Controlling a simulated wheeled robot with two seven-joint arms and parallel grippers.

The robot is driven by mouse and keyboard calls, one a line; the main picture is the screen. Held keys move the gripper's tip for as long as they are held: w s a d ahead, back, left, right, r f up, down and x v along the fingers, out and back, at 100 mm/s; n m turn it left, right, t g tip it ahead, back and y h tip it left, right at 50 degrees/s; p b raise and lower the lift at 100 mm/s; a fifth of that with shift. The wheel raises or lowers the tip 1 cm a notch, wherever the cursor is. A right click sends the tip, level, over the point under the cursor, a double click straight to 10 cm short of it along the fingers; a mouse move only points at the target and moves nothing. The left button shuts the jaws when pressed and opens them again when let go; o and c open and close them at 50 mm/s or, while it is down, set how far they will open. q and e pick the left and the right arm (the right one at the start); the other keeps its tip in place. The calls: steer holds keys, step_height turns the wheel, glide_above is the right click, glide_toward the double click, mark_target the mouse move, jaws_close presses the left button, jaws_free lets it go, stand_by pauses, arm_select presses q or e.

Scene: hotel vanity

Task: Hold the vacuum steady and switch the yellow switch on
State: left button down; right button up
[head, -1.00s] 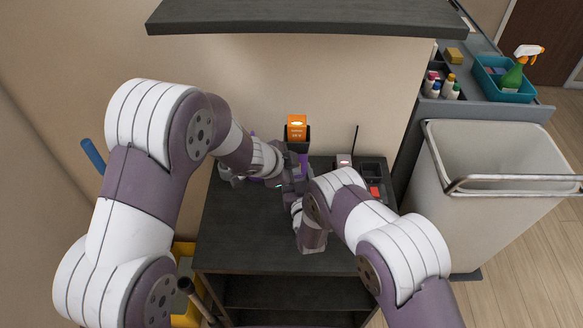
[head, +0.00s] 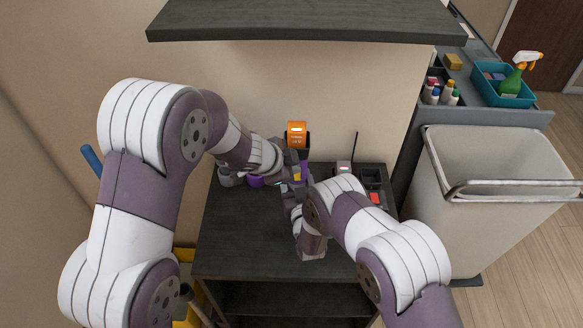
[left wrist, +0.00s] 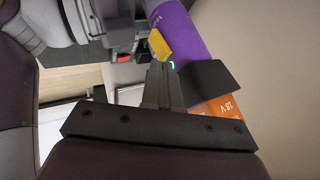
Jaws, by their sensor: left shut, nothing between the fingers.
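The yellow switch (left wrist: 160,44) is on the purple body, beside a small green light. My left gripper (left wrist: 163,70) is shut and empty, its tips just short of the switch; contact is unclear. My right gripper (head: 290,195) is beside the vacuum, its fingers largely hidden.
A small device with an antenna (head: 344,167) and a dark tray with a red item (head: 375,197) are at the right of the vanity top (head: 240,240). A dark shelf (head: 300,20) overhangs above. A beige bin (head: 490,165) and a cart stand right.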

arm_select(q)
steer(key=d+v, duration=0.1)
steer(key=v, duration=1.1)
steer(key=shift+r, duration=0.25)
arm_select(e)
steer(key=o, duration=1.5)
